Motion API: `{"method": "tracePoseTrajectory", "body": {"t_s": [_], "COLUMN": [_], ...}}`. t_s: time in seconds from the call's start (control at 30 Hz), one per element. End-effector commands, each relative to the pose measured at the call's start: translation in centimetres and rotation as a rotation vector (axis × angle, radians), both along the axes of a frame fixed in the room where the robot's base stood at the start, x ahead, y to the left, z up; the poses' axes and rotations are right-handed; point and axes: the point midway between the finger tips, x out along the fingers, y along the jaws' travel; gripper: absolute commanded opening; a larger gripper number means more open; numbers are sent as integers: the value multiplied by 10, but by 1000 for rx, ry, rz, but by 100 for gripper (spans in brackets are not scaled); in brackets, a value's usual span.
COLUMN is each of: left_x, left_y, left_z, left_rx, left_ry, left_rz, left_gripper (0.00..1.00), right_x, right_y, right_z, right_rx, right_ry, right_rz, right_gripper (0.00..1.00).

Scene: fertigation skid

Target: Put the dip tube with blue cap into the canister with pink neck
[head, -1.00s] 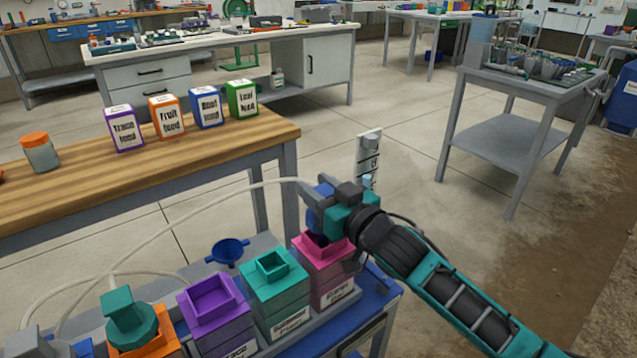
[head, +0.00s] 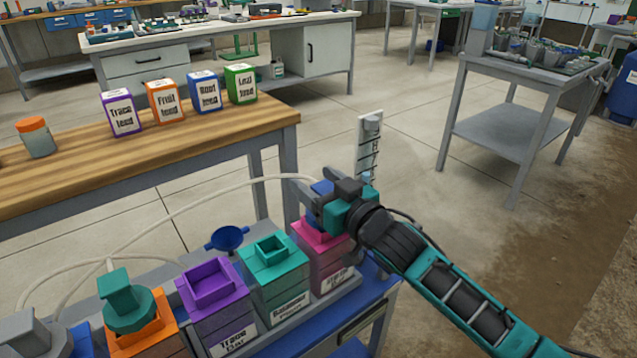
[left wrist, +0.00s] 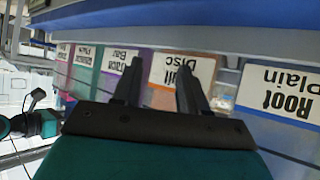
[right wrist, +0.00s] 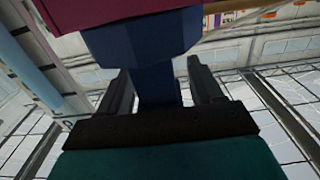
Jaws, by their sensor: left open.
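The canister with pink neck (head: 330,268) stands at the right end of the row on the blue skid. The dip tube with blue cap (head: 318,224) is at its neck, its tube hidden. My right gripper (head: 325,205) is above that neck. I cannot tell whether the cap is fully seated. My left gripper (left wrist: 160,62) is open and empty, facing the canisters' labelled fronts; it is outside the head view.
Beside the pink neck stand canisters with a teal neck (head: 272,250), a purple neck (head: 208,285) and an orange neck (head: 148,335) holding a green cap (head: 128,300). A pale hose (head: 215,188) arches to my right gripper. A wooden bench (head: 200,145) stands behind.

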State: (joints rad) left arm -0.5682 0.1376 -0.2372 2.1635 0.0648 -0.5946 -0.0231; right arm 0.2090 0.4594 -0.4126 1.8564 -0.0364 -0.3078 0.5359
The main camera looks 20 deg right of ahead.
Motion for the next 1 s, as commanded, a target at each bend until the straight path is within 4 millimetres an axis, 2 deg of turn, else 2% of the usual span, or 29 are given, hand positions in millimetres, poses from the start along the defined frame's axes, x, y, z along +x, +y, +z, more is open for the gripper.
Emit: {"method": "tracePoseTrajectory", "body": {"t_s": [0.27, 0.43, 1.0], "left_x": [0, 0, -2], "left_y": [1, 1, 7], "left_z": [0, 2, 13], "left_rx": [0, 1, 8], "left_ry": [0, 0, -2], "left_rz": [2, 3, 18], "left_gripper": [43, 43, 43], "right_x": [0, -9, -94], "right_y": [0, -3, -33], "right_z": [-1, 0, 0], "right_rx": [-1, -1, 0], "right_ry": [2, 3, 4], "right_rz": [0, 0, 0], "right_gripper": [70, 70, 70]}}
